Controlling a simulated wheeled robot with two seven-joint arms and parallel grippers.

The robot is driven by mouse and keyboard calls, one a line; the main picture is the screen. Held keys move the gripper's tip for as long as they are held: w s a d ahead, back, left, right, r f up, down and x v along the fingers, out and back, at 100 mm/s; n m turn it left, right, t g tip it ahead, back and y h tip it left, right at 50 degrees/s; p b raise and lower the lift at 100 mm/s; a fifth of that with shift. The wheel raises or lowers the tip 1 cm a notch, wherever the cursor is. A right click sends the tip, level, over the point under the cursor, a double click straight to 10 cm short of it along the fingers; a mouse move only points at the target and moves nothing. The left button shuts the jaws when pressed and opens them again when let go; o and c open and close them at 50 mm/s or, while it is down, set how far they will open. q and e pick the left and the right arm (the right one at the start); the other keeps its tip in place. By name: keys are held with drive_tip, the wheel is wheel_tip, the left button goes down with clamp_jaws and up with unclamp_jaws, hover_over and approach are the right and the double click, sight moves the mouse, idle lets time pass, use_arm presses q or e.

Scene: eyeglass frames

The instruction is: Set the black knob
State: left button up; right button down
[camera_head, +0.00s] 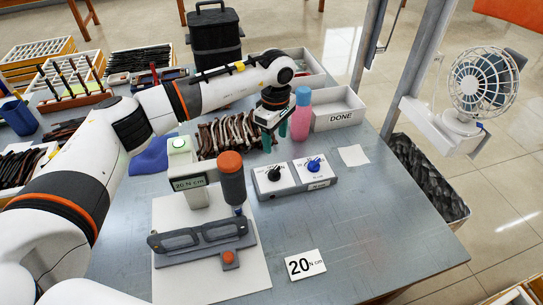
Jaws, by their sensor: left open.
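The black knob (274,173) sits on the left part of a grey control box (262,190) in the middle of the table. A blue knob (313,165) sits on the box's right part. My left gripper (275,140) is open, pointing down, above and behind the black knob and apart from it. Its green fingertips show in front of the tray of brown frames. The knob's exact pointer setting is too small to read. My right gripper is not in view.
A torque device (196,185) with a "20 N cm" display and an orange-topped driver (231,180) stand left of the box. A pink and blue bottle (301,115) and a white DONE bin (338,110) stand behind. The table's right side (395,210) is clear.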

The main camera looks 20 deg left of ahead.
use_arm(q)
hover_over(275, 169)
drive_tip(key=f, duration=0.4)
drive_tip(key=shift+s+f+p, duration=0.2)
drive_tip(key=shift+f+p, duration=0.05)
drive_tip(key=shift+p, duration=0.15)
wheel_tip(275, 169, down, 6)
drive_tip(key=shift+w+r+p, duration=0.15)
drive_tip(key=shift+r+p, duration=0.05)
drive_tip(key=shift+p, duration=0.1)
drive_tip(key=shift+f, duration=0.55)
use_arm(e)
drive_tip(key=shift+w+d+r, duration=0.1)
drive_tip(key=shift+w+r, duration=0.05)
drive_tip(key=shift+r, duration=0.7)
use_arm(q)
drive_tip(key=shift+c, duration=1.1)
drive_tip(key=c, duration=0.8)
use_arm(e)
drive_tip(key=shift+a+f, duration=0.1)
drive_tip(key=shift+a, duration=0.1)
